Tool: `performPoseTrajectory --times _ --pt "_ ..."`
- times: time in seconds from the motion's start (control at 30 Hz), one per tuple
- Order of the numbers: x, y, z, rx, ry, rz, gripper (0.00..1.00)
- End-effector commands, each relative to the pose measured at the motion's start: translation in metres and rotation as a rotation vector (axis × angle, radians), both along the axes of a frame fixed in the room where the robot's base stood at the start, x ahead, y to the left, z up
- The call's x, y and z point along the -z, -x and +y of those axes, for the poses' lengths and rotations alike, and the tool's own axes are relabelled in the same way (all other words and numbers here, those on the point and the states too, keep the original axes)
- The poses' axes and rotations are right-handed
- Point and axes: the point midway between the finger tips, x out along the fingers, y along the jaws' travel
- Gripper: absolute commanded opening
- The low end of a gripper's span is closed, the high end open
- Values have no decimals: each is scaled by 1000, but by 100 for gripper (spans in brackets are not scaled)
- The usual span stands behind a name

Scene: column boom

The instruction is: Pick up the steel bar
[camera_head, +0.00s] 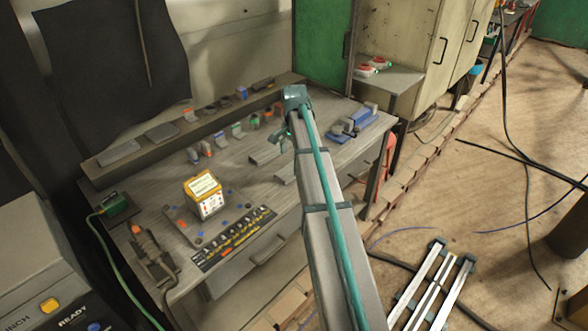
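I cannot tell for certain which piece is the steel bar. A grey metal piece (264,156) lies on the workbench (236,174), left of my boom. Another grey piece (285,172) lies just in front of it, partly hidden by the boom. Two flat grey blocks also lie on the back ledge, one at the left (117,153) and one right of it (161,131). My gripper (284,143) seems to be the small dark teal part beside the boom, over the bench near the grey pieces. It is too small to show its fingers or whether it holds anything.
A yellow-and-white box (204,194) stands on the bench beside a dark tool strip (238,238). Several small parts line the back. A blue-and-grey vise-like tool (352,122) sits at the right end. Metal rails (433,287) and cables lie on the floor.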

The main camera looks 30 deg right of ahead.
Motion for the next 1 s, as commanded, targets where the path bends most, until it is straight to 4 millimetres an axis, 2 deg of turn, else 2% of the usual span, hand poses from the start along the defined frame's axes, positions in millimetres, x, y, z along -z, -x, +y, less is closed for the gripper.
performPoseTrajectory --times 0.4,0.63,0.67,1.0 --pt "44 -1 -1 0 0 0 88" --pt "46 -1 -1 0 0 0 88" --pt "46 -1 -1 0 0 0 84" --pt "46 -1 -1 0 0 0 28"
